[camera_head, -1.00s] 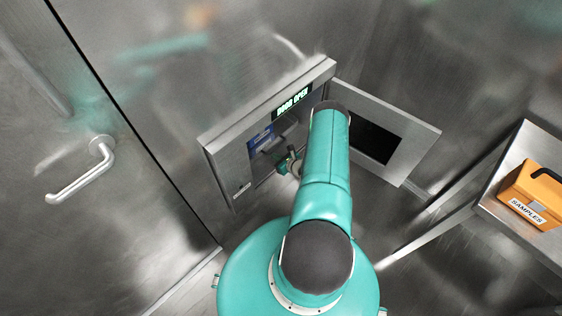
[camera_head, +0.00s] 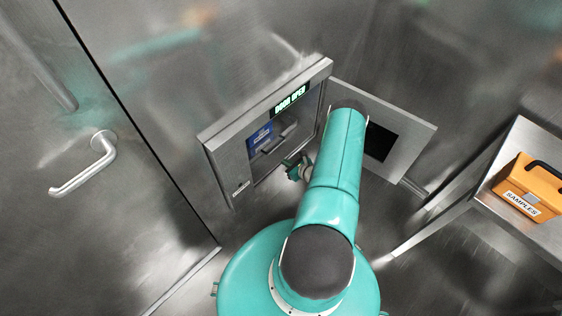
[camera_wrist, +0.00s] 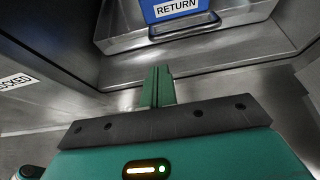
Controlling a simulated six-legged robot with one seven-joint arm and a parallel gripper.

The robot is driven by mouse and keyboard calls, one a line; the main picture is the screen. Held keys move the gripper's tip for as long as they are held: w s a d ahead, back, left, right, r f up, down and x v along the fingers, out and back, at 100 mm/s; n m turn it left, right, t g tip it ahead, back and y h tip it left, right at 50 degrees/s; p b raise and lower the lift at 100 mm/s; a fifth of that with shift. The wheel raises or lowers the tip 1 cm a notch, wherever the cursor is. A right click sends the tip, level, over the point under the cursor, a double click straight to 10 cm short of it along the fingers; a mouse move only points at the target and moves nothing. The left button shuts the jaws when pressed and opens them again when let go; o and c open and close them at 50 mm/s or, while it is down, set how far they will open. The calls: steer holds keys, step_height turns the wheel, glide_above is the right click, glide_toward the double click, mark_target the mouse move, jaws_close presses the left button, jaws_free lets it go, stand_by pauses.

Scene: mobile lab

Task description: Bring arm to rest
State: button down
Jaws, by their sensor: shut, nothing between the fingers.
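My gripper (camera_head: 298,167) is in front of the open wall hatch, just outside its lower right edge, partly hidden by my teal arm. In the wrist view my gripper (camera_wrist: 158,86) shows its green fingers together with nothing between them. They point toward the hatch opening, apart from the blue-labelled box inside. My arm reaches forward from my body toward the hatch.
The wall hatch (camera_head: 222,165) has a lit "DOOR OPEN" sign, and its door (camera_head: 408,157) hangs open at right. An orange "SAMPLES" case (camera_head: 530,187) sits on a metal table (camera_head: 521,140) at right.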

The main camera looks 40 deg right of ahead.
steer(key=v, duration=0.6)
steer(key=shift+s+r, duration=0.1)
steer(key=shift+s, duration=0.05)
